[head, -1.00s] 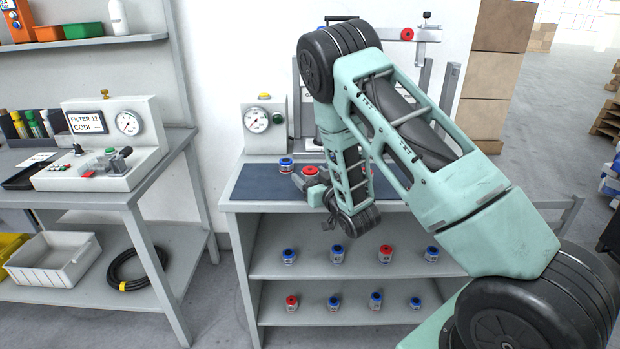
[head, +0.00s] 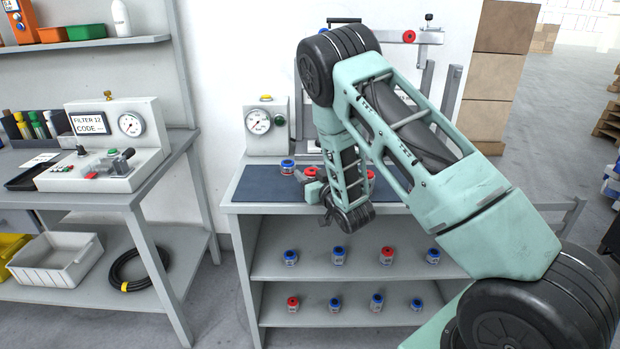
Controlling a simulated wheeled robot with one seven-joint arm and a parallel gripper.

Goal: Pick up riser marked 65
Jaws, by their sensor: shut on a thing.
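My gripper (head: 312,187) is over the left part of the bench's dark mat, partly hidden by my arm. It appears shut on a red-topped riser (head: 310,172), of which only the top shows clearly. I cannot tell if that riser touches the mat. A blue-topped riser (head: 287,167) stands on the mat just left of it. Another red top (head: 370,175) shows behind my arm. Several more risers stand on the shelves below, such as a blue one (head: 338,256) and a red one (head: 386,256). No marking 65 is readable.
The dark mat (head: 252,186) covers the bench top. A gauge box (head: 267,125) stands at its back left, and a metal stand (head: 423,37) rises behind my arm. A second bench (head: 160,190) with a test panel is at the left. The mat's front left is clear.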

